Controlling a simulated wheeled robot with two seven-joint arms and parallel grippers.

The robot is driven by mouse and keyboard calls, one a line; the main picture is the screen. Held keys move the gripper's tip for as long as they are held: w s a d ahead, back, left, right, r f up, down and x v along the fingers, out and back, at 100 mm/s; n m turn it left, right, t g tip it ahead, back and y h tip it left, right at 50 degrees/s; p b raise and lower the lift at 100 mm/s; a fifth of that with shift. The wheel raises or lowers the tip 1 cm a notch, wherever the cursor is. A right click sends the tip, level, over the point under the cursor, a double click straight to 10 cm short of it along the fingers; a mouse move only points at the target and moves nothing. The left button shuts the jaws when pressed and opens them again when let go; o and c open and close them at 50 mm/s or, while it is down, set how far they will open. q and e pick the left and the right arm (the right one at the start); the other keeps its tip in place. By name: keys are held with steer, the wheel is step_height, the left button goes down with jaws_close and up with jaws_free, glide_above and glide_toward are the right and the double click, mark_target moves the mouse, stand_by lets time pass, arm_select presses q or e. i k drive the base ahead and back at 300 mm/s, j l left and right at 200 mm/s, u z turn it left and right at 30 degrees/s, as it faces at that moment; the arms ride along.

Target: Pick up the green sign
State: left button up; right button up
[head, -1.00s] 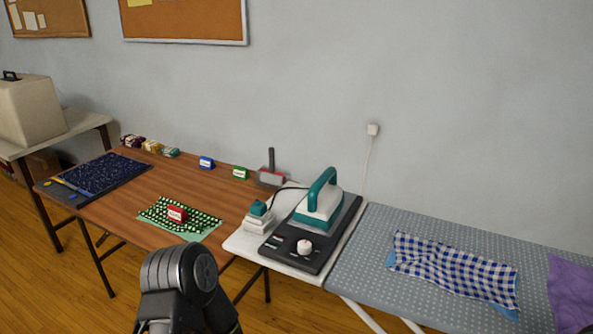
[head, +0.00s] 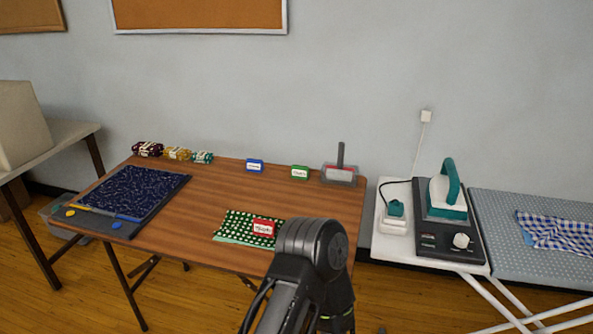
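The green sign (head: 300,172) is a small block with a white label. It stands near the back edge of the brown wooden table (head: 200,213), between a blue sign (head: 255,166) and a grey tool with an upright handle (head: 340,170). Nothing covers it. One of my dark arms rises at the bottom centre, in front of the table's front right part. Its visible part is a rounded joint, well short of the green sign. Neither of my grippers shows.
A red sign (head: 264,228) sits on green dotted cloth (head: 235,225) near the front edge. A dark blue fabric on a board (head: 130,193) lies at left, with several yarn bundles (head: 176,153) behind. An iron (head: 447,190) stands at right. The table's middle is clear.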

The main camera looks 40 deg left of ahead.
mark_target(302, 172)
steer(key=k+j, duration=0.25)
steer(key=j, duration=0.2)
steer(key=k+j, duration=0.25)
steer(key=j, duration=0.2)
steer(key=k+j, duration=0.25)
steer(key=j, duration=0.2)
steer(key=k+j, duration=0.25)
steer(key=j, duration=0.2)
steer(key=z, duration=0.05)
